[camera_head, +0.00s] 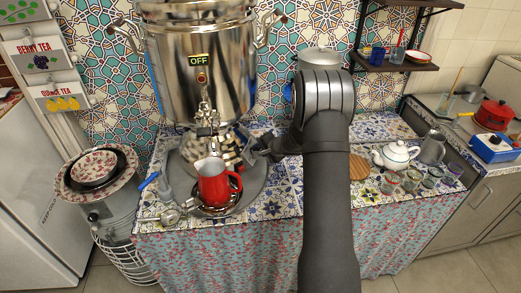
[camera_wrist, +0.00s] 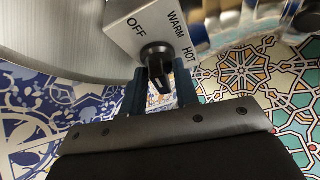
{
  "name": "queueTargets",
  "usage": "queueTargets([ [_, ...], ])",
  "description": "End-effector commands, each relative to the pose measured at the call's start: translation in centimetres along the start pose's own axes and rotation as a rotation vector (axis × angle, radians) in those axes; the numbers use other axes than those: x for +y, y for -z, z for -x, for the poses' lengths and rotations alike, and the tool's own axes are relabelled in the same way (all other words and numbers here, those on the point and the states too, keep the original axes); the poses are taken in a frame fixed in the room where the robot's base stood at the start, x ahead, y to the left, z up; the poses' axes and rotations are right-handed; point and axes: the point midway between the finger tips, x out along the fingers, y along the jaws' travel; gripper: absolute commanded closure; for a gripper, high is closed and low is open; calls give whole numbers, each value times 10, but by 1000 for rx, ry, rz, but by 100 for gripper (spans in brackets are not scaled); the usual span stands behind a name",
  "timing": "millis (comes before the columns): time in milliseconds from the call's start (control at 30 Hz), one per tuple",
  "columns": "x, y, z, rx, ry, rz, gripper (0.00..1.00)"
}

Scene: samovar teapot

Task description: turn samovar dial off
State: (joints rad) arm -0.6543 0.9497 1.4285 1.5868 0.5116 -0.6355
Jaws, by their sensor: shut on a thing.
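The large silver samovar (camera_head: 198,75) stands against the tiled wall, with a lit "OFF" sign (camera_head: 199,60) on its front. In the wrist view, the dial's grey panel (camera_wrist: 160,32) reads OFF, WARM and HOT. The black dial knob (camera_wrist: 157,57) sits on it, its lower part between the two fingers of my gripper (camera_wrist: 160,92). My gripper is shut on the knob. I cannot tell for certain which word the knob points to. In the head view, my gripper (camera_head: 262,147) is low at the samovar's right side, and the dial cannot be made out there.
A red pitcher (camera_head: 217,182) stands on the round tray (camera_head: 250,186) below the samovar. A white teapot (camera_head: 395,155), a grey jug (camera_head: 431,148) and several small glasses stand on the counter to the right. A shelf (camera_head: 395,65) hangs above them.

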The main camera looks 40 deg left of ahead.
Motion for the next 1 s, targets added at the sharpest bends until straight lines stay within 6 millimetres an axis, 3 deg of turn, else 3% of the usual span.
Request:
queueTargets([
  [433, 2, -1, -1, -3, 81, 172, 95],
  [1000, 2, -1, -1, -3, 95, 203, 95],
])
